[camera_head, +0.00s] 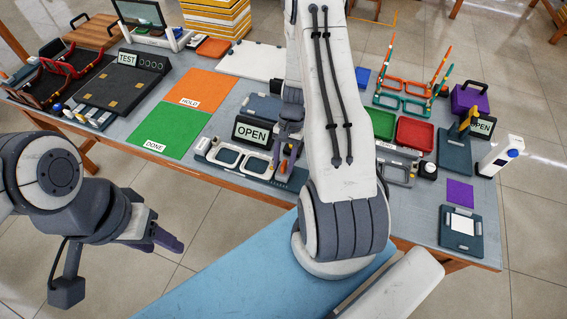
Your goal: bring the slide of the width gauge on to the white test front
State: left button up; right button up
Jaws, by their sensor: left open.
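The white test front (257,165) lies on the table at the front middle, with its two lens openings facing up. It seems to rest on the dark base of the width gauge (268,178). A small orange part (284,166), possibly on the slide, shows at its right end. My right gripper (287,150) points down at that end; its arm hides much of the area. I cannot tell whether its fingers are open or shut, or touch the slide. My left gripper (163,243) is open and empty, off the table's front edge.
An OPEN sign (252,132) stands just behind the test front. Green DONE (170,133) and orange HOLD (196,89) mats lie to the left. Green (380,124) and red (414,134) trays lie right of my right arm. The floor before the table is clear around my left gripper.

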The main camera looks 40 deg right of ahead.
jog(key=b+v, duration=0.1)
jog(key=v, duration=0.9)
jog(key=shift+r, duration=0.2)
jog(key=shift+w+d, duration=0.1)
jog(key=s+a+r+n+h, duration=0.1)
jog(key=a+r+n, duration=0.35)
jog(key=a, duration=0.35)
jog(key=a+r+n+h, duration=0.1)
jog(key=a+r+n, duration=0.2)
jog(key=a+r, duration=0.35)
jog(key=s+a+r+n+t, duration=0.2)
jog(key=s+a+r+n, duration=0.2)
jog(key=s+a+n, duration=0.7)
jog(key=s+a, duration=0.3)
jog(key=s, duration=0.2)
jog(key=shift+h, duration=0.3)
grip_shut()
